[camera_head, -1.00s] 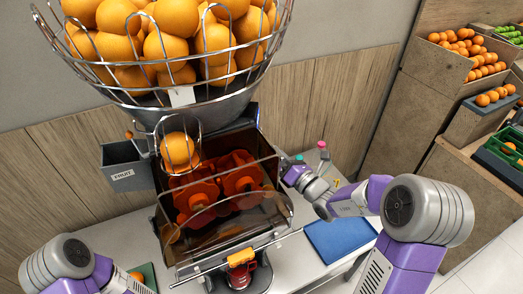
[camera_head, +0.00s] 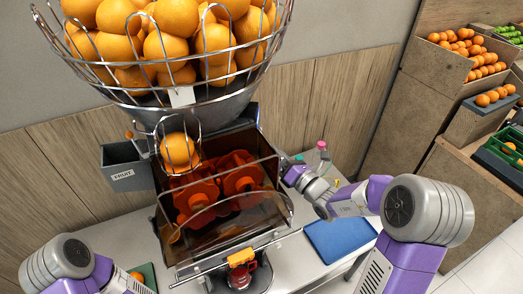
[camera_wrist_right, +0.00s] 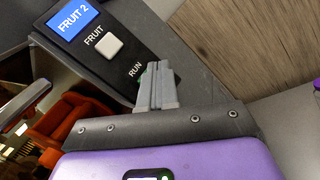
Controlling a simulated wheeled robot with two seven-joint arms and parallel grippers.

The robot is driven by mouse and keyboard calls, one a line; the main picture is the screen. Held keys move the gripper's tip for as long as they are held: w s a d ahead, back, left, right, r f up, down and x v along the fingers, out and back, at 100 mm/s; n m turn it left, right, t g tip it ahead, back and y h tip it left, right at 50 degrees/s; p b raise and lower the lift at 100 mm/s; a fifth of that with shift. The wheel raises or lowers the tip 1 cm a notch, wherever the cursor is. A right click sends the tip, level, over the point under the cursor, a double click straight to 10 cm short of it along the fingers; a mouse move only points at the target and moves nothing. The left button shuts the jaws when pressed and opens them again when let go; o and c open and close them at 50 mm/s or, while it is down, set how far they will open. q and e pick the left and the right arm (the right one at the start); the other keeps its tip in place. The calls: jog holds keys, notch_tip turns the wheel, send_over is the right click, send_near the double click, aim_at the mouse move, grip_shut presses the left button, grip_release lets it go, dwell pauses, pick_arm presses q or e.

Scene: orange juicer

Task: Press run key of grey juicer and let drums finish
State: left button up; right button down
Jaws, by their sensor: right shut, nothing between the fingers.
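The grey juicer (camera_head: 180,112) stands on the counter, with two orange-red drums (camera_head: 240,180) behind its tinted cover. I cannot tell whether the key is pressed. My left gripper is out of view.
A wire basket of oranges (camera_head: 170,45) tops the juicer. A red cup (camera_head: 240,276) is under the yellow tap (camera_head: 241,257). A blue board (camera_head: 340,238) lies on the counter to the right. A bottle (camera_head: 320,155) stands behind my right forearm.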

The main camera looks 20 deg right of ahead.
jog(key=shift+a, duration=0.15)
dwell(0.5)
jog(key=shift+w+a, duration=0.1)
jog(key=shift+a, duration=0.1)
jog(key=shift+a+f, duration=0.15)
jog(key=shift+a, duration=0.55)
dwell(1.0)
jog(key=shift+d+f+b, duration=0.1)
jog(key=shift+f+b, duration=0.05)
jog(key=shift+b, duration=0.2)
dwell(0.4)
jog(key=shift+s+d+r, duration=0.1)
jog(key=shift+s+d, duration=0.2)
jog(key=shift+d, duration=0.5)
jog(key=shift+s+d+r, duration=0.1)
jog(key=shift+s+d, duration=0.2)
jog(key=shift+d, duration=0.5)
jog(key=shift+s+d, duration=0.3)
jog(key=shift+d, duration=0.5)
